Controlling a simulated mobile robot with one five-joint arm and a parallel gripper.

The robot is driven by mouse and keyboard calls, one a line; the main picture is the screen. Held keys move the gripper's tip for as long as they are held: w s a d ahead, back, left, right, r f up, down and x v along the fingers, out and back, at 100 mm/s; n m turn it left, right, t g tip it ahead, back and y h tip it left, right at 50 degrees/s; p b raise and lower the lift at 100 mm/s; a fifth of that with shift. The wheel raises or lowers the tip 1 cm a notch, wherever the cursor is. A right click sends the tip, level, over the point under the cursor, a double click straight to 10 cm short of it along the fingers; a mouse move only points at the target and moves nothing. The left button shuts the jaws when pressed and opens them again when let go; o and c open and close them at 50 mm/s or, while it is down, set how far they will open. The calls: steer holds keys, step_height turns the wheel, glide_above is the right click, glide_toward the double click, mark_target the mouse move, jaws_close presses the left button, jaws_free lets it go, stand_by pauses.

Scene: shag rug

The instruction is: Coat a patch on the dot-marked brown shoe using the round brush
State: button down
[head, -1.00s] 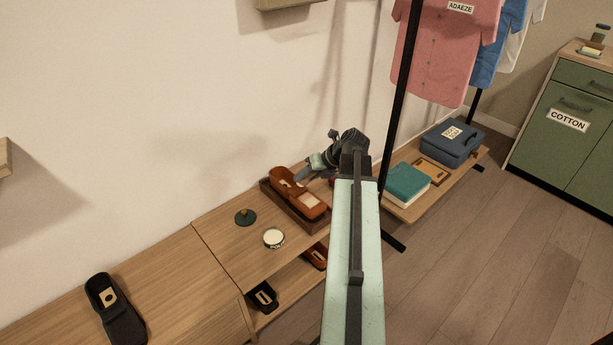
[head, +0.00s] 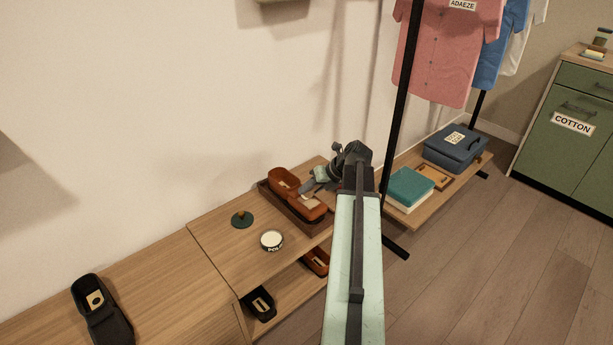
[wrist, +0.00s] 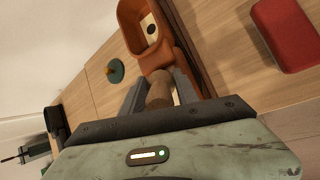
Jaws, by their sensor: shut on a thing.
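The brown shoe with a dark dot on a pale label (wrist: 150,27) lies at the top of the wrist view. In the head view, brown shoes (head: 283,181) sit in a dark brown tray (head: 292,215) on the bench. My gripper (wrist: 160,88) is shut on a brown round-handled thing (wrist: 158,92), which looks like the round brush. Its far end is hidden, so I cannot tell whether it touches the shoe. In the head view my gripper (head: 318,180) is right above the shoes. An open polish tin (head: 271,240) stands in front of the tray.
A green disc with a knob (head: 242,219) lies left of the tray. A black dot-labelled shoe (head: 103,310) is at the far left. More shoes (head: 260,303) sit on the lower shelf. A red block (wrist: 285,32) lies beside the shoes. A black rail post (head: 402,100) stands close right.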

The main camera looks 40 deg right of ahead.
steer(key=shift+d+f, duration=0.15)
steer(key=shift+d, duration=0.8)
steer(key=shift+s+a, duration=0.1)
steer(key=shift+a, duration=1.85)
steer(key=r+p, duration=0.2)
steer(key=r, duration=0.1)
steer(key=r+p, duration=0.1)
steer(key=p, duration=0.1)
steer(key=shift+w+a+r, duration=0.15)
steer(key=shift+w+r, duration=0.1)
step_height(320, 180, up, 4)
steer(key=p, duration=0.3)
steer(key=shift+s+f, duration=0.1)
steer(key=shift+f, duration=0.1)
steer(key=shift+f, duration=0.2)
step_height(320, 180, down, 7)
steer(key=b, duration=0.6)
steer(key=shift+s+r+b, duration=0.1)
steer(key=shift+s+b, duration=0.05)
steer(key=shift+b, duration=0.2)
steer(key=shift+f+b, duration=0.55)
